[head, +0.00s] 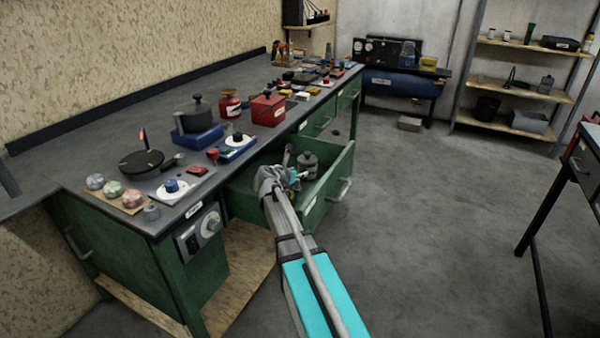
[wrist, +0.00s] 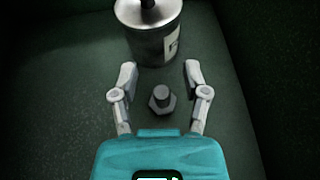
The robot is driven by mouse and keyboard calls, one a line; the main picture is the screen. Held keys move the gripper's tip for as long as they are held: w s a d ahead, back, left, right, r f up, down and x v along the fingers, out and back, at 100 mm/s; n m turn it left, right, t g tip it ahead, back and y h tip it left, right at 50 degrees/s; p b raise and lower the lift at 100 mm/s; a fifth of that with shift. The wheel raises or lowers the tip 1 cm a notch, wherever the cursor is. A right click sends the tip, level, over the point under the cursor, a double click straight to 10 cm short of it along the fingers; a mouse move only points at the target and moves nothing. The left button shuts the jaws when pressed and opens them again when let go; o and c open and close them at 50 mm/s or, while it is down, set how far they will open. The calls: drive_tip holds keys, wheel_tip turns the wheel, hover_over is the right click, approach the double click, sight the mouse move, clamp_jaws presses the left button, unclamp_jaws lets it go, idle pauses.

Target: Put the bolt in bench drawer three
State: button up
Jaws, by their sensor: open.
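In the wrist view a grey hex bolt (wrist: 162,99) stands head down on the dark green floor of a drawer. My gripper (wrist: 161,72) is open, with one finger on each side of the bolt and no visible contact. In the head view my gripper (head: 291,178) reaches down into an open green bench drawer (head: 335,172). The arm hides part of the drawer and the bolt does not show there. I cannot read the drawer's number.
A metal canister (wrist: 150,28) stands in the drawer just beyond my fingertips; it also shows in the head view (head: 308,163). The benchtop (head: 225,80) above holds a red box (head: 268,109), pots and many small items. The concrete floor (head: 430,200) to the right is clear.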

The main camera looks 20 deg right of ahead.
drive_tip(key=shift+r, duration=0.15)
drive_tip(key=shift+r+p, duration=0.65)
drive_tip(key=shift+p, duration=0.15)
drive_tip(key=p+v, duration=0.4)
drive_tip(key=v, duration=0.7)
drive_tip(key=shift+s+a, duration=0.2)
drive_tip(key=shift+a, duration=0.25)
idle(0.5)
